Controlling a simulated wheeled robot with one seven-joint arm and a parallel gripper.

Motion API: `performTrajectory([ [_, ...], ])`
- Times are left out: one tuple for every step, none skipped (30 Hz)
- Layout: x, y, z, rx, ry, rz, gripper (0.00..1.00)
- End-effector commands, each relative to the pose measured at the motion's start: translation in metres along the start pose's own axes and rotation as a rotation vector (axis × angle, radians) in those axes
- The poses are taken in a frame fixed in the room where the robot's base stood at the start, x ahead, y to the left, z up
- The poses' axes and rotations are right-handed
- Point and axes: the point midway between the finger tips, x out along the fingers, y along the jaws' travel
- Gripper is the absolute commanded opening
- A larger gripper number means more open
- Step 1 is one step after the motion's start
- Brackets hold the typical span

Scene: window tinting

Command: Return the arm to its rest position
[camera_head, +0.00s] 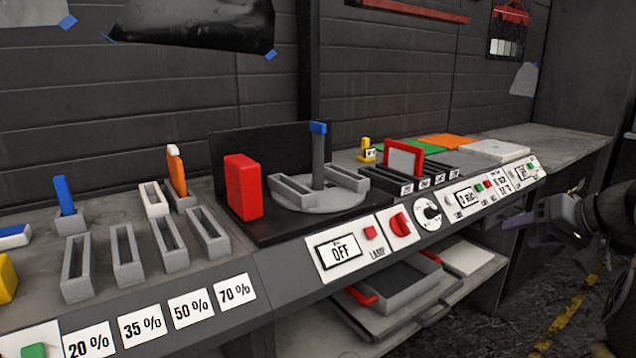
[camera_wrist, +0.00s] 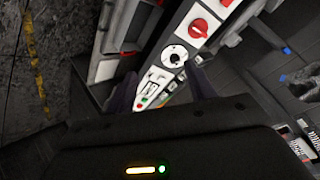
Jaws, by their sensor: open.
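My gripper (camera_head: 545,229) is at the right edge of the head view, in front of the right end of the workbench (camera_head: 560,142) and clear of it. Its jaws are open with nothing between them. In the wrist view its two dark fingers (camera_wrist: 160,85) show apart, with the control panel (camera_wrist: 172,57) beyond them. My arm is partly cut off by the right edge of the head view.
The bench carries grey slotted holders (camera_head: 122,255), a red block (camera_head: 243,187) and a round grey fixture (camera_head: 318,198). A shelf below holds a grey tray (camera_head: 405,285). Open floor with a yellow line (camera_head: 566,318) lies at the lower right.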

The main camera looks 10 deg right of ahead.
Motion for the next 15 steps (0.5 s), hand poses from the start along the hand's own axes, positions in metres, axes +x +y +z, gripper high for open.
performTrajectory([
  [0.006, -0.002, 0.003, 0.003, -0.013, 0.003, 0.55],
  [0.010, -0.003, 0.006, 0.006, -0.022, 0.006, 0.55],
  [0.015, -0.005, 0.008, 0.010, -0.032, 0.010, 0.55],
  [0.018, -0.005, 0.010, 0.013, -0.039, 0.013, 0.55],
  [0.023, -0.007, 0.013, 0.015, -0.050, 0.016, 0.55],
  [0.028, -0.009, 0.017, 0.018, -0.064, 0.022, 0.55],
  [0.033, -0.010, 0.020, 0.022, -0.073, 0.027, 0.55],
  [0.038, -0.012, 0.023, 0.024, -0.084, 0.030, 0.55],
  [0.044, -0.015, 0.028, 0.026, -0.100, 0.036, 0.55],
  [0.050, -0.017, 0.031, 0.028, -0.112, 0.042, 0.55],
  [0.055, -0.019, 0.035, 0.031, -0.124, 0.048, 0.55],
  [0.062, -0.022, 0.041, 0.032, -0.142, 0.055, 0.55],
  [0.069, -0.024, 0.047, 0.034, -0.158, 0.063, 0.55],
  [0.075, -0.027, 0.052, 0.037, -0.172, 0.070, 0.55],
  [0.085, -0.031, 0.061, 0.036, -0.197, 0.082, 0.55],
])
